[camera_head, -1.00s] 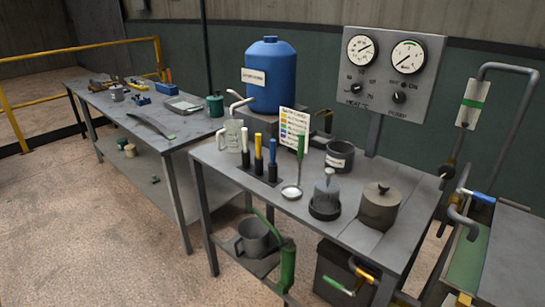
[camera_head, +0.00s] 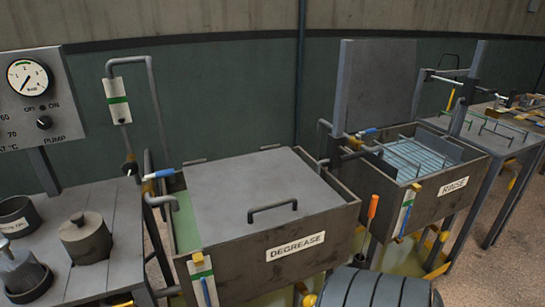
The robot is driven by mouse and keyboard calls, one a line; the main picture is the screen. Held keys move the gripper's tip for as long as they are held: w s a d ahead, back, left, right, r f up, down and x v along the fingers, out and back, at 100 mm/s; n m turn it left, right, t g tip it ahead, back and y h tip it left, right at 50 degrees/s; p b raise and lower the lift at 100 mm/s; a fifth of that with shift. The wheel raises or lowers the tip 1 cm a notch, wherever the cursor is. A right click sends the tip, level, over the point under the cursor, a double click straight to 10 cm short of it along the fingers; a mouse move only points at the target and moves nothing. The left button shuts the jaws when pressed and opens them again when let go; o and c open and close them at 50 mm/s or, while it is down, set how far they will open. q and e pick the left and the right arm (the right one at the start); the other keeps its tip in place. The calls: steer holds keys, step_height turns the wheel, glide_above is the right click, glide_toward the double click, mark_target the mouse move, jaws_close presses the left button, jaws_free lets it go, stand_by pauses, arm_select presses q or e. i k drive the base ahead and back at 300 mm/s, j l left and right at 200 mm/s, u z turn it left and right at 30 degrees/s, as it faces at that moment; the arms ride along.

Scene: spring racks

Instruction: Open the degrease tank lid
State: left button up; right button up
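The degrease tank (camera_head: 335,247) is a brown-grey box with a white "DEGREASE" label on its front, in the middle of the head view. Its grey lid (camera_head: 225,195) lies flat across the top. A dark bar handle (camera_head: 272,210) stands on the lid near its front edge. A pale green strip (camera_head: 185,220) shows at the tank's left, beside the lid. Neither of my grippers is in view.
A rinse tank (camera_head: 420,220) stands to the right, its grey lid (camera_head: 375,85) upright behind it and a wire rack (camera_head: 415,155) inside. An orange-handled tool (camera_head: 372,207) stands between the tanks. A pipe (camera_head: 157,100) rises behind left. A bench (camera_head: 110,255) with dark pots is at left.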

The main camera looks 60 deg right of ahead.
mark_target(233, 199)
steer(key=z, duration=1.75)
